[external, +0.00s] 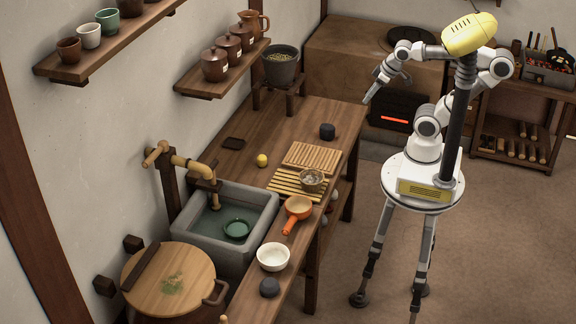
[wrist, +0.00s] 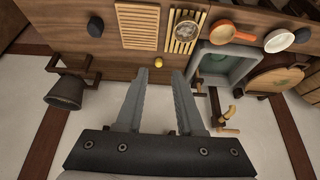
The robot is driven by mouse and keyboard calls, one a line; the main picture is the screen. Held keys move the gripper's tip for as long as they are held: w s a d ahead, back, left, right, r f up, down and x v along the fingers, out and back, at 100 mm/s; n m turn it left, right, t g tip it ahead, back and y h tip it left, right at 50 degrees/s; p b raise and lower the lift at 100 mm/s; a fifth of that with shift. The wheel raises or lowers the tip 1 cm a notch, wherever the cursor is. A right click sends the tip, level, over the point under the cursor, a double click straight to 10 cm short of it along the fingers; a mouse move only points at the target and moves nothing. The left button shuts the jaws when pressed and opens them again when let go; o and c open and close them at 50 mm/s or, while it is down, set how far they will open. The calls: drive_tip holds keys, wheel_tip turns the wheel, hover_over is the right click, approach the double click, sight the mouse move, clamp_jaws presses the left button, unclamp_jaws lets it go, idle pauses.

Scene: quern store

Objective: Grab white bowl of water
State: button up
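A white bowl (external: 273,257) stands on the wooden counter, in front of the stone sink and near its right side. Its inside looks pale, and I cannot tell whether it holds water. It also shows in the wrist view (wrist: 279,40) at the upper right. My gripper (external: 367,101) is raised beyond the counter's far right end, well away from the bowl. In the wrist view my gripper (wrist: 168,78) has its two fingers spread apart with nothing between them.
An orange pan (external: 297,208), a small bowl (external: 312,180) on a slatted mat, a yellow ball (external: 262,160) and dark round objects (external: 270,287) lie on the counter. The sink (external: 262,224) holds a green dish (external: 237,229).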

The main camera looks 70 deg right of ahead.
drive_tip(key=shift+o, duration=1.2)
drive_tip(key=w+a+f+m+g+y+b, duration=0.45)
drive_tip(key=w+a+f, duration=0.35)
drive_tip(key=a, duration=0.4)
drive_tip(key=m+g+y+b, duration=0.3)
drive_tip(key=m+y+b, duration=0.55)
drive_tip(key=m, duration=0.55)
approach(260, 256)
drive_tip(key=shift+m+t+y, duration=0.25)
drive_tip(key=shift+y, duration=0.05)
drive_tip(key=b+x, duration=0.1)
drive_tip(key=x, duration=0.3)
drive_tip(key=b+x, duration=0.2)
drive_tip(key=x, duration=0.3)
drive_tip(key=shift+s+a+r, duration=0.15)
drive_tip(key=shift+s+a, duration=0.05)
drive_tip(key=shift+s, duration=0.05)
